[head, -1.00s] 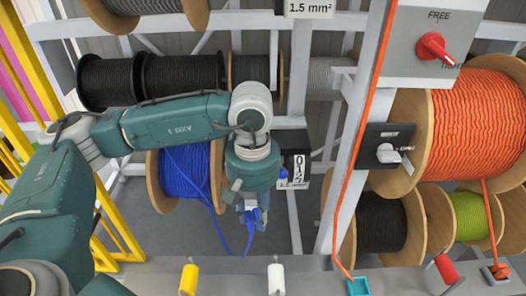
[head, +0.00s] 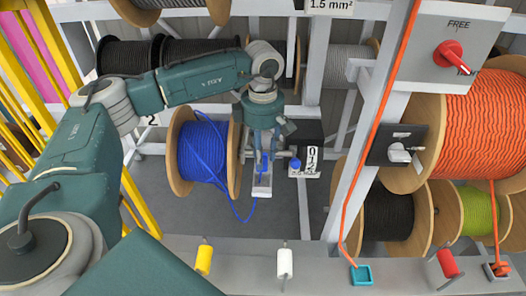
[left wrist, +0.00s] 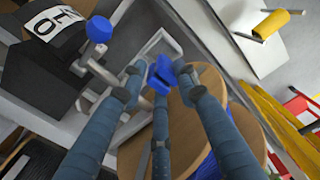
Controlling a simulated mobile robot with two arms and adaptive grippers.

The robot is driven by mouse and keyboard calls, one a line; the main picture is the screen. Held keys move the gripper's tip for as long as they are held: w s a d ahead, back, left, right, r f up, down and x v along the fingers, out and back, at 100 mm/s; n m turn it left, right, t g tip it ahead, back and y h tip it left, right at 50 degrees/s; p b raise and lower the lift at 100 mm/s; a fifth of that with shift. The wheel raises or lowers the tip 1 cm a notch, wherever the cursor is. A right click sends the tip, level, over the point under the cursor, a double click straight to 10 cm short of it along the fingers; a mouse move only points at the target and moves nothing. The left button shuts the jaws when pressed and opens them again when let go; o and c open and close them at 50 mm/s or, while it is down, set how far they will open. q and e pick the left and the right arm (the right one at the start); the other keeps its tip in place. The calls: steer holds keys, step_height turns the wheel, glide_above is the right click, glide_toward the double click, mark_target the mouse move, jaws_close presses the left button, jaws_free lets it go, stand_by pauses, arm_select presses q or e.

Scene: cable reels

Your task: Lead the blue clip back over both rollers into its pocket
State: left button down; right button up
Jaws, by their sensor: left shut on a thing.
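My left gripper (head: 264,162) points down beside the blue reel, with its fingers shut on the blue clip (head: 263,168). The left wrist view shows the blue clip (left wrist: 160,75) between the fingertips. The blue cable (head: 240,212) hangs from the blue reel (head: 203,150) in a slack loop below the clip. A pale open bracket (head: 262,190) shows just below the gripper; I cannot tell whether the clip touches it. A yellow roller (head: 204,260) and a white roller (head: 285,262) stand on the front ledge. My right gripper is not in view.
A black counter box (head: 307,155) with a blue knob (head: 295,164) is close right of the gripper. A red roller (head: 447,263) stands right. The grey ledge (head: 320,258) runs along the front.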

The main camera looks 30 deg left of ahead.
arm_select(q)
steer(key=shift+f+b, duration=1.1)
steer(key=shift+f, duration=1.1)
steer(key=shift+f+b, duration=0.9)
steer(key=shift+f, duration=0.25)
steer(key=c, duration=1.2)
jaws_free()
steer(key=shift+r, duration=0.15)
step_height(320, 180, up, 12)
steer(key=shift+f, duration=0.1)
steer(key=shift+f, duration=0.1)
